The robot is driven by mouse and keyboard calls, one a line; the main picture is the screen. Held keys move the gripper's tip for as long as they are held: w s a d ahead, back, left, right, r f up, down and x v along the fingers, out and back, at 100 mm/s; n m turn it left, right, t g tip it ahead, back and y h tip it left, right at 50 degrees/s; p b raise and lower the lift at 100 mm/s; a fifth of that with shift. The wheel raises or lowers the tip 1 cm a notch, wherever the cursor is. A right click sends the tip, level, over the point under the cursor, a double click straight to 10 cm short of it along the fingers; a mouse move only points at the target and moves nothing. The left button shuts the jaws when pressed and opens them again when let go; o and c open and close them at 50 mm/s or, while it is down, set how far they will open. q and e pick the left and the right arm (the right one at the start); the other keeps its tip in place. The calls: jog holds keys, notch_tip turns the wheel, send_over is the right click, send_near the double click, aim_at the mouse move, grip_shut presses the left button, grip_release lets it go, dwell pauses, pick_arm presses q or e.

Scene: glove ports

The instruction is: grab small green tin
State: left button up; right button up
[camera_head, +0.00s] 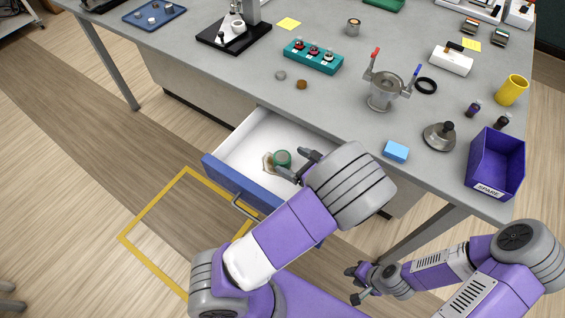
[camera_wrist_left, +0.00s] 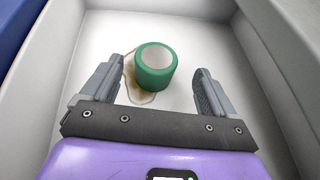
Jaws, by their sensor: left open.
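The small green tin (camera_head: 281,158) stands in the open white-lined drawer (camera_head: 246,147) of the workbench. In the left wrist view the green tin (camera_wrist_left: 155,78) has a pale round top and a green side. My right gripper (camera_head: 352,284) is open and empty at the lower right, away from the drawer.
A brown-stained patch (camera_wrist_left: 132,84) lies beside the tin on the drawer floor. The drawer has a blue front (camera_head: 228,180) and raised walls around the tin.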

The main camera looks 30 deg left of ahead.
aim_at(278, 156)
pick_arm(q)
jog(key=b+x, duration=0.1)
jog(key=x, duration=0.2)
jog(key=b+x, duration=0.1)
jog(key=x, duration=0.1)
jog(key=shift+s+a+f, duration=0.15)
jog(key=shift+a+f, duration=0.2)
jog(key=shift+a+f+b, duration=0.1)
jog(key=shift+a+b, duration=0.3)
jog(key=shift+a, duration=0.1)
jog(key=c, duration=1.1)
